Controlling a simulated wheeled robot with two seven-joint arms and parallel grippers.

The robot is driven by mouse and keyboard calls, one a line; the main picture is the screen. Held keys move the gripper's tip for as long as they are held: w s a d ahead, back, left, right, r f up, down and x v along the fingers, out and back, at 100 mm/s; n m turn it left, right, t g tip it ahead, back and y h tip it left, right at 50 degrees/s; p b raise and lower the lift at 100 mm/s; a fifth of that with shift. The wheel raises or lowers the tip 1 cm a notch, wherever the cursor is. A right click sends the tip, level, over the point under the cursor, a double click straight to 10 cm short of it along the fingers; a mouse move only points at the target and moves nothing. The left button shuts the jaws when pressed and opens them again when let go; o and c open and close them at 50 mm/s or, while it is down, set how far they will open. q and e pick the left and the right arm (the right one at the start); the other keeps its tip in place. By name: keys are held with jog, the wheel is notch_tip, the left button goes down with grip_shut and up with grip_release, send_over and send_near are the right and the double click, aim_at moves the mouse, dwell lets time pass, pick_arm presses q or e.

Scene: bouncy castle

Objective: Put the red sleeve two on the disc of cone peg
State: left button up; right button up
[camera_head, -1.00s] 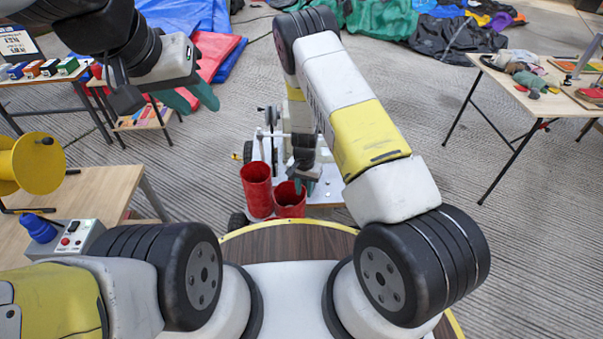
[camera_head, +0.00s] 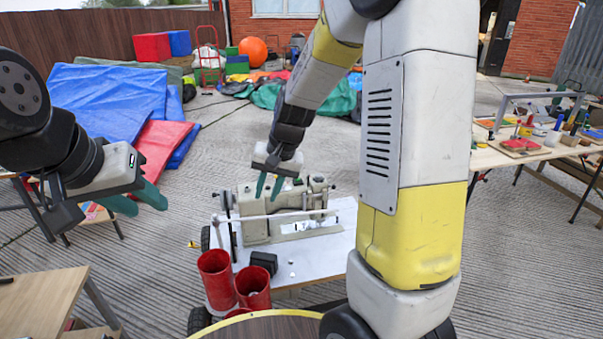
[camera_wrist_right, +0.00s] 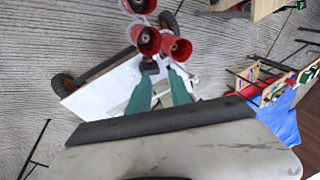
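Two red sleeves, a left one (camera_head: 216,282) and a right one (camera_head: 253,290), stand upright side by side at the near left corner of the white trolley. I cannot tell which is sleeve two. The right wrist view shows red cups (camera_wrist_right: 145,42) and (camera_wrist_right: 177,50) close together, with more red at the top edge. My right gripper (camera_head: 270,187) is open and empty, above the beige machine on the trolley, beyond the sleeves. Its green fingers (camera_wrist_right: 160,88) show apart in the wrist view. My left gripper (camera_head: 138,203) is open and empty at the left. I cannot make out the cone peg or its disc.
The beige machine (camera_head: 290,218) and a small black block (camera_head: 264,262) sit on the white trolley (camera_head: 325,243). A wooden table (camera_head: 40,302) is at the near left. A cluttered table (camera_head: 500,157) stands at the right. Blue and red mats (camera_head: 110,95) lie behind. Grey paving is open between.

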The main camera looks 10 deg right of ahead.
jog(key=s+d+r+n+t, duration=0.1)
jog(key=s+d+r, duration=0.2)
jog(key=s+r, duration=0.4)
jog(key=s+d+r+n+t, duration=0.2)
jog(key=s+r, duration=0.5)
jog(key=s, duration=0.5)
jog(key=shift+s+d+r+t+h, duration=0.3)
jog(key=shift+s+d+h, duration=0.1)
jog(key=shift+d, duration=0.45)
